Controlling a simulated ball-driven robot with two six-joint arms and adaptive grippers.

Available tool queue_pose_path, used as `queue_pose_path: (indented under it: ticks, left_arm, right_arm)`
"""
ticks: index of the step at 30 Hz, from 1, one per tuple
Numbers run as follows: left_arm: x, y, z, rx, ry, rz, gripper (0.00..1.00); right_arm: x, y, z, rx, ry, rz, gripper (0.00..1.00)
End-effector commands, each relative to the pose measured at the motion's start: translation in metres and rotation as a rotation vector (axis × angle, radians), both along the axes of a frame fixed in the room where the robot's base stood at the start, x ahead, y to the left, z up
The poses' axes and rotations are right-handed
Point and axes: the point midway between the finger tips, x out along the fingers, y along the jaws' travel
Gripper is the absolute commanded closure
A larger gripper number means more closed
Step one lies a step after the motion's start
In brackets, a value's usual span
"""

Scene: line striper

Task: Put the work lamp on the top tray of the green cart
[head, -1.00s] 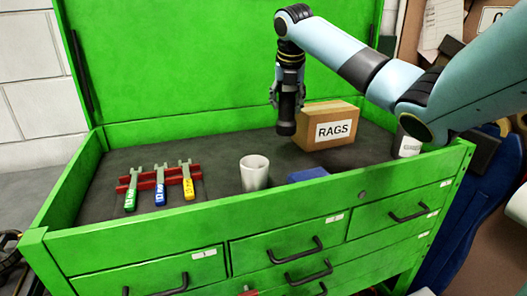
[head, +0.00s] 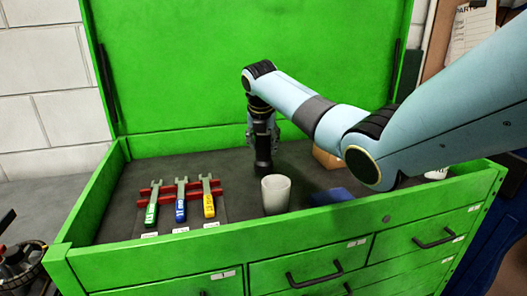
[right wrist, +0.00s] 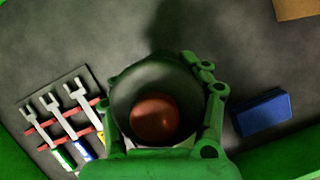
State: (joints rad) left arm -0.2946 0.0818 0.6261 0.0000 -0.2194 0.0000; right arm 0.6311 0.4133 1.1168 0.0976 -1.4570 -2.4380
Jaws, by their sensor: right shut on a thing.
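The work lamp (head: 263,158) is a dark, upright cylinder under my right gripper (head: 263,132). In the right wrist view the gripper is shut around the dark round lamp (right wrist: 124,88), which has a reddish-brown centre. In the head view the lamp is over the top tray (head: 115,208) of the green cart, behind and slightly left of a pale cup. Its lower end is close to the dark tray floor; I cannot tell whether it touches. My left gripper is not in view.
The pale cup (head: 276,195) stands near the tray's front. Several colored-handled wrenches (head: 181,200) lie on a red rack at left. A blue block (head: 331,197) and a cardboard box (head: 326,158) are to the right, partly hidden by my arm. Dark floor between rack and lamp is clear.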

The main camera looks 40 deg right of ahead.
Motion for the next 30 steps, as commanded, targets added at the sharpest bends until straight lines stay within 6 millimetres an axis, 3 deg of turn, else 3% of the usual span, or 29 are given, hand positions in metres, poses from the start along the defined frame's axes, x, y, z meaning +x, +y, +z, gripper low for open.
queue_pose_path:
  ticks: [6, 16, 17, 24, 30]
  left_arm:
    - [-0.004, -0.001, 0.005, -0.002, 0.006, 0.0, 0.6]
    - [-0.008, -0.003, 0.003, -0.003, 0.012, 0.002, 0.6]
    - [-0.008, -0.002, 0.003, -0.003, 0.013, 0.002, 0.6]
    - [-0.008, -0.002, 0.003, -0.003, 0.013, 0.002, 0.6]
    - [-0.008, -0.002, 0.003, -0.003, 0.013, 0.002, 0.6]
  right_arm:
    - [-0.001, 0.0, -0.028, 0.002, 0.001, 0.0, 0.99]
    - [-0.001, 0.0, -0.031, 0.001, 0.001, 0.0, 0.99]
    - [-0.001, 0.0, -0.032, 0.001, 0.002, 0.0, 0.53]
    - [-0.001, 0.0, -0.032, 0.001, 0.002, 0.0, 0.24]
    - [-0.001, 0.0, -0.031, 0.001, 0.002, 0.0, 0.24]
